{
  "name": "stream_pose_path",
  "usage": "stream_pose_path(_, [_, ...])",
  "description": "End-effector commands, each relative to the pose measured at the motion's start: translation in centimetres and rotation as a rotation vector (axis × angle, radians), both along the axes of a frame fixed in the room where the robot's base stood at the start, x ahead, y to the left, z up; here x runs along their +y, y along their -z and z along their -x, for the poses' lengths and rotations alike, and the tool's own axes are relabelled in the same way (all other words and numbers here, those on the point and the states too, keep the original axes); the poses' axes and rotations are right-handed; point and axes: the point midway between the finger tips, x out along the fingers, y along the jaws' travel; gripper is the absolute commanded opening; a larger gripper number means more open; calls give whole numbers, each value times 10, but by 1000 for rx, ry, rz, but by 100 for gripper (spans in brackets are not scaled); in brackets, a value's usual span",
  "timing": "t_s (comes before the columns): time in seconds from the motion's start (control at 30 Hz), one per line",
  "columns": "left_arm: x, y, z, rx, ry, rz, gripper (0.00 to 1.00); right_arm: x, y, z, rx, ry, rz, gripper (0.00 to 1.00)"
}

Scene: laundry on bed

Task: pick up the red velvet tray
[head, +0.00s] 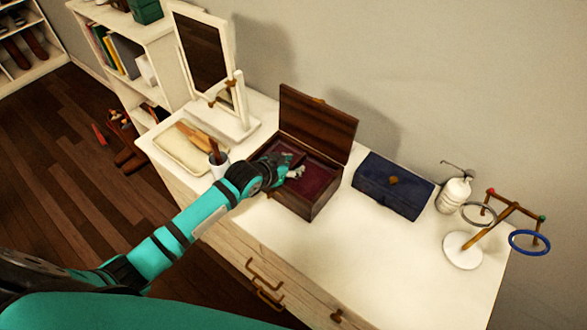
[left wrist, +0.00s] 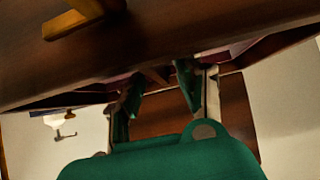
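The red velvet tray (head: 317,184) lies inside an open dark wooden box (head: 301,203) on the white dresser. Its dark red edge also shows in the left wrist view (left wrist: 268,46). My left gripper (head: 296,172) reaches over the box's left side, with its fingertips at the tray's inside. In the left wrist view my left gripper (left wrist: 158,82) has its two fingers apart, with a thin brown edge seen between them. I cannot tell whether the fingers touch it. My arm hides the tray's left part. My right gripper is not in view.
The box lid (head: 316,124) stands open at the back. A blue case (head: 393,185) is right of the box, and a jewelry stand (head: 464,249) is farther right. A mirror (head: 203,52), a cream tray (head: 184,150) and a cup (head: 218,165) are left. The dresser's front right is clear.

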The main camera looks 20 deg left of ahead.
Motion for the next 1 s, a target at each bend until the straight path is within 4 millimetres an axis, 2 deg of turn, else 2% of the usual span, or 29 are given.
stream_pose_path(0.13, [0, 0, 0, 0, 0, 0, 33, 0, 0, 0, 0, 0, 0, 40])
stream_pose_path(0.4, [0, 0, 0, 0, 0, 0, 0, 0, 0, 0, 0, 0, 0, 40])
stream_pose_path(0.83, [0, -2, 0, -2, 0, 1, 0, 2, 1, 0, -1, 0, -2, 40])
stream_pose_path(1.0, [0, -20, -1, -8, 1, 3, 0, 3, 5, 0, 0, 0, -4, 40])
